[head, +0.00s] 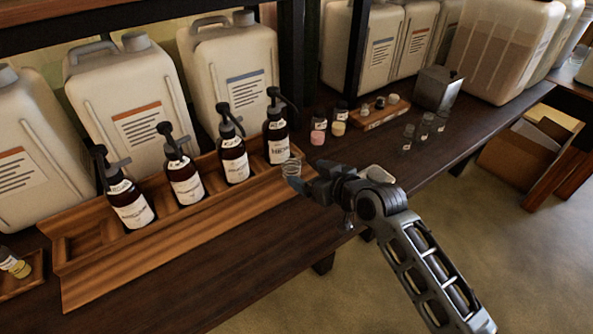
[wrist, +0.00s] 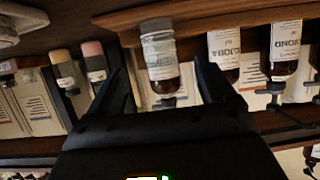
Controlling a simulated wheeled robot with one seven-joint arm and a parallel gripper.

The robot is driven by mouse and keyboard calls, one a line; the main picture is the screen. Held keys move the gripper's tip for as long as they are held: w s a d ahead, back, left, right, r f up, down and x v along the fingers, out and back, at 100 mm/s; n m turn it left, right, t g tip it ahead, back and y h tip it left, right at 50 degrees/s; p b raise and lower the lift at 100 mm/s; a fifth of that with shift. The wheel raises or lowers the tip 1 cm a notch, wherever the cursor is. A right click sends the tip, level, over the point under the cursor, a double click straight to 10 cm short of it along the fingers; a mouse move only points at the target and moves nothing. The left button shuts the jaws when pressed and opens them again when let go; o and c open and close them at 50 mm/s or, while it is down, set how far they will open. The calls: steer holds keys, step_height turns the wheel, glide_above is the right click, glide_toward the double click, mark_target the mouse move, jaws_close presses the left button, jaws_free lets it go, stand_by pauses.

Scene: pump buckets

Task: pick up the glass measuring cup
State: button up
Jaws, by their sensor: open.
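The glass measuring cup (head: 291,168) is small and clear, and stands at the right end of the wooden bottle tray. My gripper (head: 305,178) is right by it on its right side, with a fingertip overlapping the cup's lower part. In the wrist view, which is turned upside down, the cup (wrist: 158,38) shows centred ahead of the gap between my open fingers (wrist: 161,72), with a dark labelled bottle behind it. The fingers do not appear closed on it. Whether they touch it I cannot tell.
A wooden tray (head: 170,249) holds several dark pump bottles, the nearest (head: 277,139) just behind the cup. Small jars (head: 318,130) and a small wooden tray (head: 383,113) stand to the right. Large white jugs (head: 233,75) line the back. Bare shelf lies in front of the tray.

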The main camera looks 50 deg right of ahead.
mark_target(297, 168)
steer(key=shift+x, duration=3.05)
steer(key=c, duration=1.2)
